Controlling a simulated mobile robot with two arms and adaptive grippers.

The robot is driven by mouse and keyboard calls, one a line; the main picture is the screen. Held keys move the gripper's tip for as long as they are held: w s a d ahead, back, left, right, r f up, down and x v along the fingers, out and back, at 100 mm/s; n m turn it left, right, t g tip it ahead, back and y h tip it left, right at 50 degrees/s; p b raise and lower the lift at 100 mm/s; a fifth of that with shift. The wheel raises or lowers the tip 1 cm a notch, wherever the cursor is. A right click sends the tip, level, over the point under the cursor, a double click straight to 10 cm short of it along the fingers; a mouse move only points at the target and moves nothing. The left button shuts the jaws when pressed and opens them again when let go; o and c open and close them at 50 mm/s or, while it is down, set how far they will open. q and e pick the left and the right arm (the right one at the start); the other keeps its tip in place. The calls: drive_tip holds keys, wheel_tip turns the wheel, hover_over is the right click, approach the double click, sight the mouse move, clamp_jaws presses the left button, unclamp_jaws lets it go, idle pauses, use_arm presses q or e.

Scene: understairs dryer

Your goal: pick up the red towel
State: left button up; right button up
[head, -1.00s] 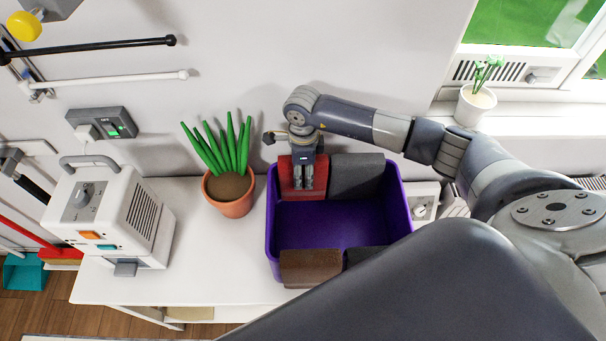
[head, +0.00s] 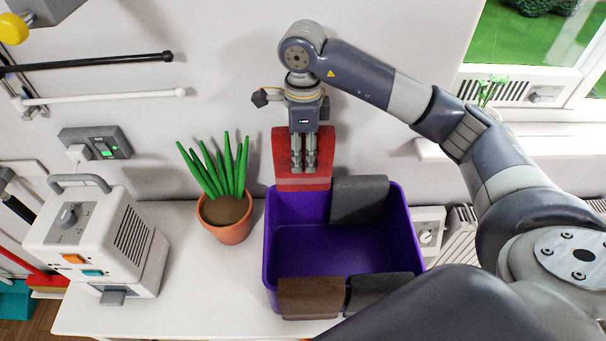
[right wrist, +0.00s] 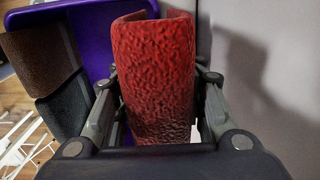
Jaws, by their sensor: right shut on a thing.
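The red towel (head: 286,152) is folded and held in my right gripper (head: 304,168), at the back left of the purple bin (head: 316,249). It stands above the bin's back rim, close to the wall. In the right wrist view the red towel (right wrist: 154,80) fills the space between the two fingers of the right gripper (right wrist: 154,105), which are shut on it. The towel's lower edge is near the bin's back rim; I cannot tell the exact gap. My left gripper is not in view.
A dark grey towel (head: 359,199) hangs over the bin's back rim. A brown towel (head: 310,297) and another dark towel (head: 379,287) hang on the front rim. A potted plant (head: 227,217) and a white appliance (head: 95,240) stand left of the bin.

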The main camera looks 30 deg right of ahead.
wheel_tip(320, 180, up, 12)
drive_tip(key=shift+r, duration=0.15)
idle(0.5)
